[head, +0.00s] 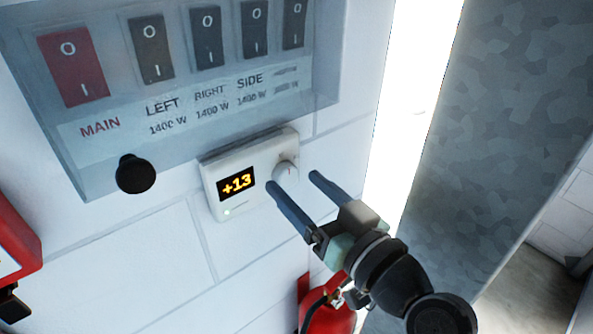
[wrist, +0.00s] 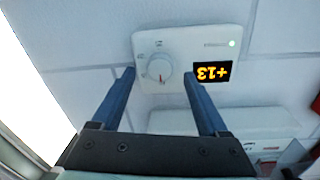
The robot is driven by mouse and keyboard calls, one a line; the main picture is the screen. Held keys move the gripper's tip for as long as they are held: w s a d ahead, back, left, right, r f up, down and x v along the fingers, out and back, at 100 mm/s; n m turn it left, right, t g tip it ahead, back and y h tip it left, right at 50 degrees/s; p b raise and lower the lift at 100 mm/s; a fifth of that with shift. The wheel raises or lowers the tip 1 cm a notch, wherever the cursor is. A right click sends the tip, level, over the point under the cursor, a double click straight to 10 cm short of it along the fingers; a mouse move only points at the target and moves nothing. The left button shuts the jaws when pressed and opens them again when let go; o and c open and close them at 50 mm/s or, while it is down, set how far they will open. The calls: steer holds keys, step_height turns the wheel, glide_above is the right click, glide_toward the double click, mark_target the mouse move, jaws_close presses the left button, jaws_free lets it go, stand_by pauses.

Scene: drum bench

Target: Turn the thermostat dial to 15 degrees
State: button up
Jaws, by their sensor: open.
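The white thermostat (head: 250,172) is mounted on the wall, and its display (head: 237,184) reads +13 in orange. Its round white dial (head: 285,173) sits on the right side of the box. I cannot tell whether the tips reach the dial's depth.
Above the thermostat is a switch panel with a red MAIN switch (head: 72,65), several dark switches (head: 151,48) and a black knob (head: 136,174). A red extinguisher (head: 329,312) stands below. A red box (head: 14,240) is at the left. A bright vertical strip (head: 408,100) is right of the wall.

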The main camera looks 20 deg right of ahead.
steer(key=shift+x, duration=0.8)
jaws_close()
